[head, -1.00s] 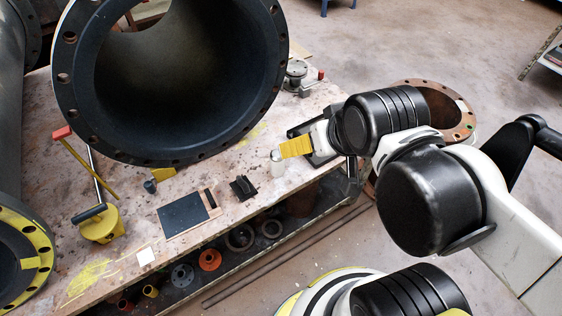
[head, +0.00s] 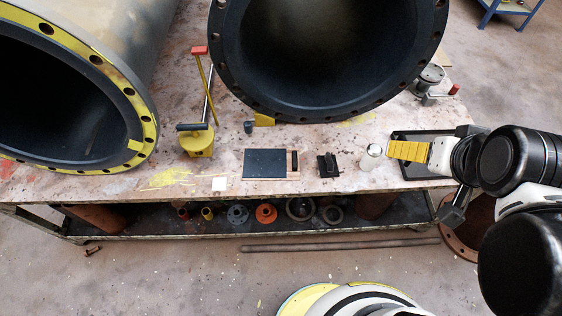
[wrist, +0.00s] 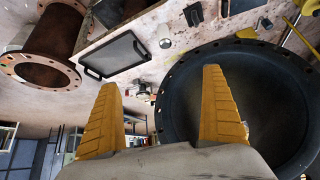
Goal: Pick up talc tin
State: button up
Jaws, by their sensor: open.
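The talc tin appears to be the small white cylinder with a greyish top (head: 371,158), standing upright near the front edge of the bench. It also shows small in the wrist view (wrist: 165,43), beyond and between the fingertips. My gripper (head: 391,150) is just right of the tin in the head view, its yellow fingers pointing left. In the wrist view my gripper (wrist: 160,80) has its two ribbed yellow fingers spread wide with nothing between them. The head view does not show clearly how far the fingertips are from the tin.
A dark tray (head: 412,174) lies under the fingers. A black block (head: 328,165) and a dark plate (head: 265,163) lie left of the tin. A large lined pipe (head: 330,117) stands behind. A metal fitting (head: 432,78) sits at the back right. The bench front is partly clear.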

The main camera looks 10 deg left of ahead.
aim_at(372, 153)
jog(key=k+j, duration=0.1)
jog(key=k, duration=0.45)
jog(key=k+j, duration=0.15)
jog(key=k, duration=0.4)
jog(key=z, duration=0.05)
